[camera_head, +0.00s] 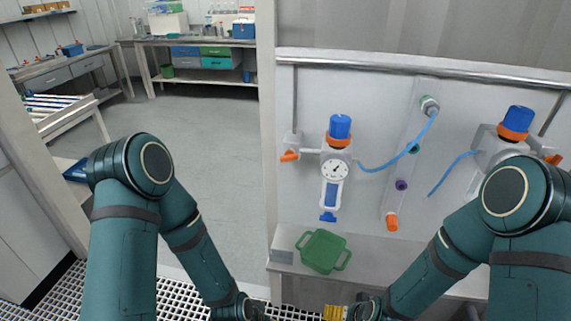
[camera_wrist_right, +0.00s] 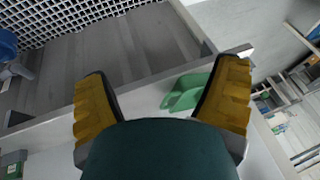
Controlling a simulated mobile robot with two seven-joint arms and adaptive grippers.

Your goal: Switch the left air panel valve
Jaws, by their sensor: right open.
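The left air panel unit hangs on the white wall panel in the head view, with a round gauge (camera_head: 335,168), a blue-topped regulator knob (camera_head: 340,127) and an orange valve handle (camera_head: 289,156) on its left side. The handle points left, roughly level. My right gripper (camera_head: 336,312) shows its yellow fingers at the bottom edge, well below the unit and not touching it. In the right wrist view its fingers (camera_wrist_right: 165,75) are spread and empty. My left gripper is mostly cut off at the bottom of the head view, near the wrist (camera_head: 240,308); its fingers are unclear.
A green tray (camera_head: 323,250) lies on the ledge below the unit; it also shows in the right wrist view (camera_wrist_right: 185,92). A middle panel with fittings (camera_head: 402,185) and a second unit with an orange handle (camera_head: 553,158) are to the right. A blue hose (camera_head: 385,166) runs between.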

